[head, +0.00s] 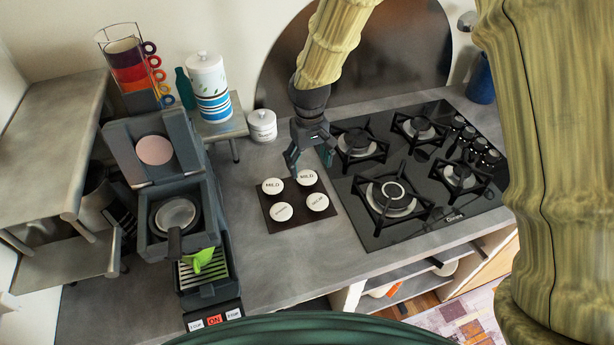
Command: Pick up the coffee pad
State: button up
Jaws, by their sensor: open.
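Several round white coffee pads lie on a dark square tray (280,228) on the counter. The back left coffee pad (272,186) and the back right coffee pad (307,177) both read "MILD". The front left coffee pad (281,212) and front right coffee pad (317,202) carry labels too small to read. My gripper (310,165) points down over the back edge of the tray, its fingers spread around the area of the back right pad. It is open, with nothing visible between the fingers. Whether the fingertips touch the pad is unclear.
A coffee machine (213,270) with its lid raised stands left of the tray. A black gas hob (430,215) lies close on the right. A small white jar (262,126) stands behind. The counter (300,252) in front of the tray is clear.

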aim_at(308, 178)
jog(key=shift+w+f+p, duration=0.4)
jog(key=shift+w+f, duration=0.8)
jog(key=shift+f, duration=0.05)
jog(key=shift+a+f+p, duration=0.1)
jog(key=shift+f+p, duration=0.2)
jog(key=shift+s+f, duration=0.2)
jog(key=shift+f, duration=0.05)
jog(key=shift+s+f+p, duration=0.4)
jog(key=shift+s+p, duration=0.2)
jog(key=shift+s, duration=0.05)
jog(key=shift+f, duration=0.3)
jog(key=shift+w+f, duration=0.65)
jog(key=shift+f, duration=0.05)
jog(key=shift+s+r, duration=0.25)
jog(key=shift+s, duration=0.15)
jog(key=shift+w+f, duration=0.2)
jog(key=shift+f, duration=0.05)
jog(key=shift+s, duration=0.1)
